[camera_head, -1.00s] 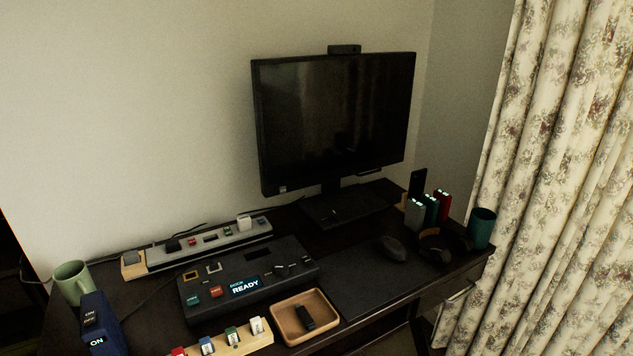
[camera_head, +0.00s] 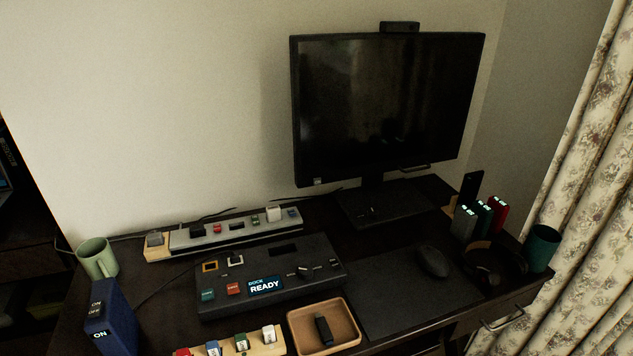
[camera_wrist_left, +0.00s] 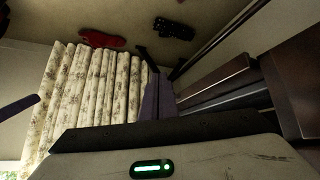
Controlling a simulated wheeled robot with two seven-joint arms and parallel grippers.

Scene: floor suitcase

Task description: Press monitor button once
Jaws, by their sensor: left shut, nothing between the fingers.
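The monitor (camera_head: 385,110) stands on its dark stand at the back right of the desk, with its screen dark. A small light mark (camera_head: 317,182) shows at the lower left corner of its frame. I cannot make out which part is the monitor button. No gripper shows in the head view. In the left wrist view, my left gripper (camera_wrist_left: 155,95) is shut and empty, away from the desk items, with a curtain and dark furniture beyond it. My right gripper is in neither view.
On the desk (camera_head: 330,222) are a power strip (camera_head: 235,233), a control box reading READY (camera_head: 300,255), a wooden tray (camera_head: 353,338) holding a small dark object, a mouse (camera_head: 432,262), headphones (camera_head: 497,262) and mugs (camera_head: 97,258). A floral curtain (camera_head: 590,200) hangs at right.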

